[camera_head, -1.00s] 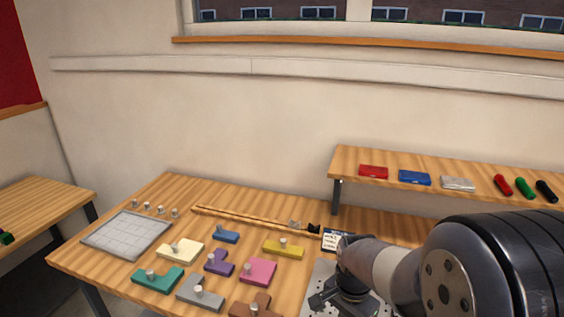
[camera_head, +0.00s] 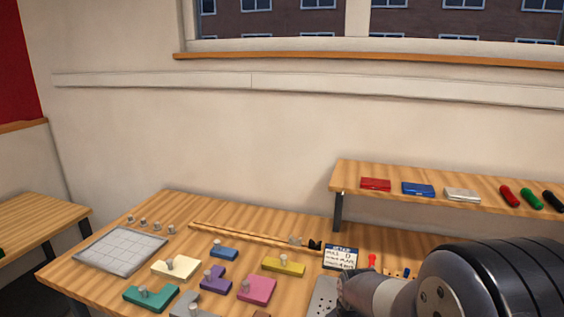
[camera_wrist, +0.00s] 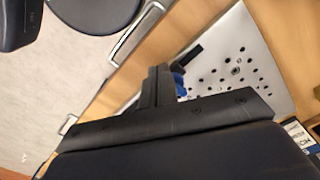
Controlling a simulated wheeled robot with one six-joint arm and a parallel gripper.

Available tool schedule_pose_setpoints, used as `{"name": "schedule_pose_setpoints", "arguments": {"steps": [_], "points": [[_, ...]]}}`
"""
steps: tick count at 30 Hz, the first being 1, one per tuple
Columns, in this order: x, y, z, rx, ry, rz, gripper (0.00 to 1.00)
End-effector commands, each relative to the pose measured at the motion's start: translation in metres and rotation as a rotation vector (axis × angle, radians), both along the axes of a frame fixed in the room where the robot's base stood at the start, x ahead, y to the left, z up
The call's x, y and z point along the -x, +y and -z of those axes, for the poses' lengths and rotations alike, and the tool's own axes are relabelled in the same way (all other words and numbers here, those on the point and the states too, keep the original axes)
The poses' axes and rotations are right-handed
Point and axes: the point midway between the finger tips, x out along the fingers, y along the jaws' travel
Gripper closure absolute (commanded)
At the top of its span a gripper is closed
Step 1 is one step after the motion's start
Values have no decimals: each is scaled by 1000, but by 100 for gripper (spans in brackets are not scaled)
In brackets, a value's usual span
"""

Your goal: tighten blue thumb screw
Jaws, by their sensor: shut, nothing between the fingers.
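In the wrist view, my gripper (camera_wrist: 157,86) is shut, its dark fingers together over a light perforated plate (camera_wrist: 247,52). A small blue part (camera_wrist: 179,84), which looks like the blue thumb screw, shows right behind the fingers and is partly hidden by them. The fingers hold nothing, and I cannot tell whether they touch the blue part. In the head view, a corner of the plate (camera_head: 323,298) shows left of my arm, and my gripper is not visible there.
A white card with a blue top (camera_head: 341,258) stands behind the plate, with a small red object (camera_head: 372,260) to its right. Several coloured blocks with knobs and a grey grid plate (camera_head: 120,249) lie to the left. A raised shelf (camera_head: 445,208) stands behind my arm.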

Motion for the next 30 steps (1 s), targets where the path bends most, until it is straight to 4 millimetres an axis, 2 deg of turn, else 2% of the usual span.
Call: {"name": "schedule_pose_setpoints", "arguments": {"steps": [30], "points": [[-10, 0, -1, 0, -6, -1, 100]]}}
